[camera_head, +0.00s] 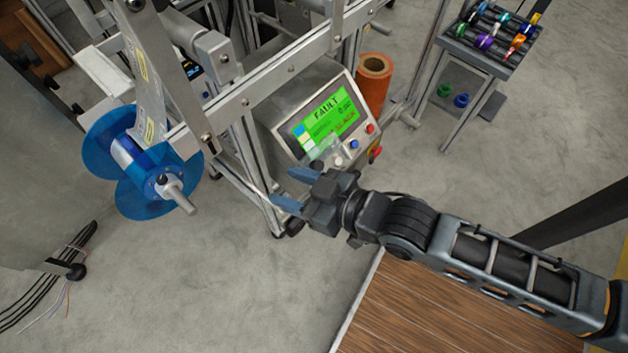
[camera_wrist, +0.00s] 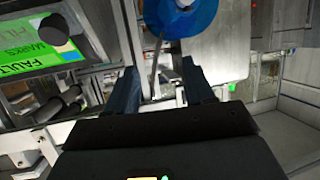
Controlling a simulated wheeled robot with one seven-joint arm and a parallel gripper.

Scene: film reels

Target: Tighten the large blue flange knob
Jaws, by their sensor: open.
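The large blue flange (camera_head: 140,203) is part of a reel on the left side of the machine. A silver shaft with a dark piece at its hub (camera_head: 162,180) sticks out from its centre. I cannot clearly tell the knob's shape. My gripper (camera_head: 289,188) is open and empty, well to the right of the reel, in front of the machine's lower frame. In the wrist view the blue flange (camera_wrist: 190,20) shows at the top, beyond and apart from my open fingers (camera_wrist: 160,82). Its upper part is cut off there.
A control panel (camera_head: 330,118) with a green FAULT screen stands just behind my gripper, with coloured buttons. An orange roll (camera_head: 374,78) stands behind it. A rack (camera_head: 490,38) of coloured parts is at upper right. Cables (camera_head: 50,280) lie lower left.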

